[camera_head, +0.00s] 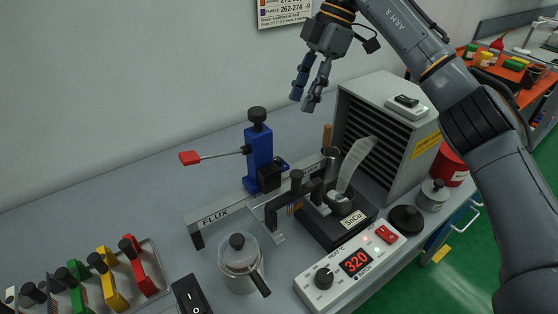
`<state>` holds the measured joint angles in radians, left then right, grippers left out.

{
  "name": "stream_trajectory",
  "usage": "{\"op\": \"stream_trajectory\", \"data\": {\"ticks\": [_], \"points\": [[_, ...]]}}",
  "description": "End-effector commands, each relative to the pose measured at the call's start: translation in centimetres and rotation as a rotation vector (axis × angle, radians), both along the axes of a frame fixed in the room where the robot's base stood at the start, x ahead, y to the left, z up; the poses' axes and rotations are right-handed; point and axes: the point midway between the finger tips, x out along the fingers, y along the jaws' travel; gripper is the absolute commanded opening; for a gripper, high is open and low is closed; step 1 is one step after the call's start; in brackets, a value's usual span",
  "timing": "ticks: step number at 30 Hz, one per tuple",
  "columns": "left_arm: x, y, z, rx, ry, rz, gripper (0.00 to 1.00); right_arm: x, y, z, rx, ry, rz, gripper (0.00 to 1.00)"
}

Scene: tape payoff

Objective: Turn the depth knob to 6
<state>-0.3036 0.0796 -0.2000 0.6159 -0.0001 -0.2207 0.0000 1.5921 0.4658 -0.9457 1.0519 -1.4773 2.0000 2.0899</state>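A black round knob (257,115) sits on top of a blue post (258,155), which carries a lever with a red handle (189,158). Another black knob (324,278) is on the front of a white control box whose red display (356,262) reads 320. No depth label or number scale is legible on either knob, so I cannot tell which is the depth knob. My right gripper (303,100) hangs in the air above and right of the blue post, near the wall. Its fingers are apart and empty. My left gripper is out of view.
A grey louvred box (390,130) stands right of the post. A solder pot (341,200) marked SnCu gives off a pale plume. A FLUX rail (220,215), a lidded jar (240,265) and coloured clamps (105,277) stand in front. The bench's back left is clear.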

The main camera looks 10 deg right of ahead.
Motion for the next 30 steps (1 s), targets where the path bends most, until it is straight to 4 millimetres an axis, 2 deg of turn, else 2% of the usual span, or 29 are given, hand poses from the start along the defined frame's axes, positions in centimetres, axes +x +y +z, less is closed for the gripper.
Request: {"op": "stream_trajectory", "data": {"ticks": [5,15,21,30], "points": [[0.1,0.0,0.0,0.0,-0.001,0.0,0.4,-0.2,0.6,-1.6,-0.001,0.002,0.002,0.4],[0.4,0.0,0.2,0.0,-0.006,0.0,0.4,-1.1,3.3,-8.1,0.001,0.003,0.004,0.4],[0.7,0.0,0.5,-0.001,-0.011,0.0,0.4,-1.4,4.5,-11.1,0.0,0.002,0.002,0.4],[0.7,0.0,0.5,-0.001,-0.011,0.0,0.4,-1.6,5.1,-12.6,0.001,-0.001,0.002,0.4]]}}
